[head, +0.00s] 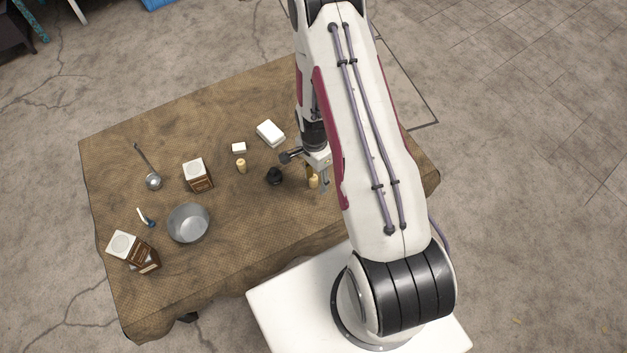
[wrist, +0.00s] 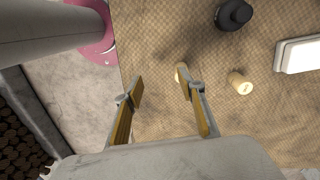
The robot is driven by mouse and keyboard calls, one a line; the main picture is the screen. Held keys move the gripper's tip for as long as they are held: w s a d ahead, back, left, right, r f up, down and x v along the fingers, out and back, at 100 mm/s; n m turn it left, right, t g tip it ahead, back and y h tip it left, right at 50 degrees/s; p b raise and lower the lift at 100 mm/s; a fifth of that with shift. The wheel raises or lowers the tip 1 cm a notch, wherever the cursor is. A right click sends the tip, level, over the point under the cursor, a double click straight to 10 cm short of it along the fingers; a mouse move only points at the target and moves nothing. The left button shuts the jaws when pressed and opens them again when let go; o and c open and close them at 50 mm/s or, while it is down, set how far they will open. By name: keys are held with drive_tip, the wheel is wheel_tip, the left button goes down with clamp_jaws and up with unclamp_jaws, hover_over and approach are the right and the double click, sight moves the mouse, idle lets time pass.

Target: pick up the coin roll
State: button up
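My gripper (wrist: 160,82) is open, its two brown-padded fingers apart over the table; in the head view it (head: 317,176) is above the table's right part. A small tan cylinder (wrist: 240,82) with a marked end lies to the right of the right finger in the wrist view. A second tan piece (wrist: 178,76) shows at the right fingertip, mostly hidden by it; it seems to be the cylinder (head: 313,182) beside my gripper in the head view. Another small tan cylinder (head: 241,166) stands further left. I cannot tell which is the coin roll.
A black object (head: 274,176), white box (head: 270,133) and small white block (head: 239,147) are left of my gripper. A metal pot (head: 188,223), ladle (head: 153,181) and two brown-and-white cartons (head: 198,175) (head: 122,244) are further left on the table (head: 240,240).

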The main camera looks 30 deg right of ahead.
sight(313, 180)
drive_tip(key=shift+w+d+m+t, duration=0.15)
drive_tip(key=shift+w+m+t, duration=0.1)
drive_tip(key=shift+w+m, duration=0.25)
drive_tip(key=shift+w+d+m+t, duration=0.15)
drive_tip(key=shift+w+m+t, duration=0.15)
drive_tip(key=shift+w, duration=0.4)
drive_tip(key=shift+w+d+m, duration=0.1)
drive_tip(key=shift+w+m, duration=0.25)
drive_tip(key=shift+m, duration=0.35)
drive_tip(key=shift+f, duration=1.3)
drive_tip(key=shift+f, duration=0.1)
drive_tip(key=shift+w+d+f, duration=0.1)
drive_tip(key=shift+f, duration=1.15)
drive_tip(key=shift+w+d+f, duration=0.1)
drive_tip(key=shift+f, duration=1.1)
drive_tip(key=shift+a, duration=0.1)
clamp_jaws()
